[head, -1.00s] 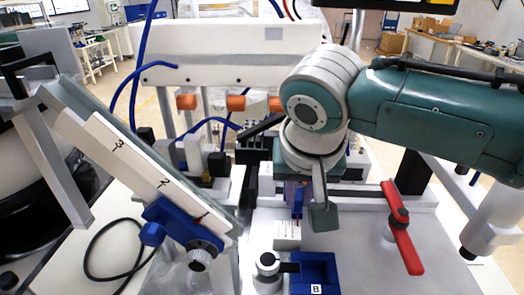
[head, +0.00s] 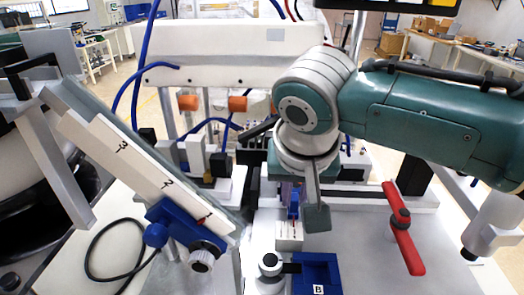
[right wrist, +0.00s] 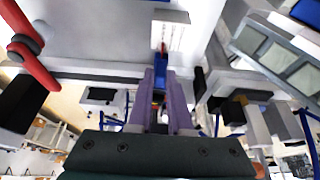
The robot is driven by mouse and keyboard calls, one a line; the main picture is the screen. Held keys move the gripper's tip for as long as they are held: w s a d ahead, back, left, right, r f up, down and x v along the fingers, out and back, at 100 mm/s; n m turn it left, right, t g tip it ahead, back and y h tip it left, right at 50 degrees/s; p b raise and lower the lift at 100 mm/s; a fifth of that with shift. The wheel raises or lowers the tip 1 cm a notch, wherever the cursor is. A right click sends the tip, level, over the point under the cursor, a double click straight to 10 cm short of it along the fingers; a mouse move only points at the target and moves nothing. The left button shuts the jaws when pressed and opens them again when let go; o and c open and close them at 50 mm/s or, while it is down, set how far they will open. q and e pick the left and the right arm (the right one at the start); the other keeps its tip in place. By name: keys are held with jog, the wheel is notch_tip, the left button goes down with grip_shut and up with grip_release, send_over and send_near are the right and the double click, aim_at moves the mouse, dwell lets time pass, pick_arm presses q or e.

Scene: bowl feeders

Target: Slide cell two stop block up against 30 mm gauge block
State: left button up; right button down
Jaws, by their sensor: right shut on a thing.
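My right gripper (right wrist: 158,78) has purple fingers and is shut on a small blue block (right wrist: 158,92) with a red pointer, which looks like the stop block. In the head view the blue block (head: 293,205) shows just below the gripper's dark body. The red pointer lies over a pale plate with ruled marks (head: 289,236); the plate also shows in the right wrist view (right wrist: 170,36). I cannot pick out the 30 mm gauge block for certain, nor tell whether the blue block touches it. My left gripper is not in view.
A blue nest marked B (head: 329,265) and a knob with a black lever (head: 268,264) stand in front of the ruled plate. A red handle (head: 404,235) is at the right. A sloped track with numbers (head: 135,165) fills the left. The bench between nest and red handle is clear.

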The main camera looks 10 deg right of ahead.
jog(key=shift+w+a, duration=0.15)
jog(key=shift+a, duration=0.5)
jog(key=c, duration=0.8)
grip_release()
jog(key=shift+c, duration=0.2)
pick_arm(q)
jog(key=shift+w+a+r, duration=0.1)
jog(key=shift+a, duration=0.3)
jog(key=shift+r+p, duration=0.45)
pick_arm(e)
jog(key=v, duration=0.9)
jog(key=shift+r, duration=0.4)
jog(key=shift+a, duration=0.1)
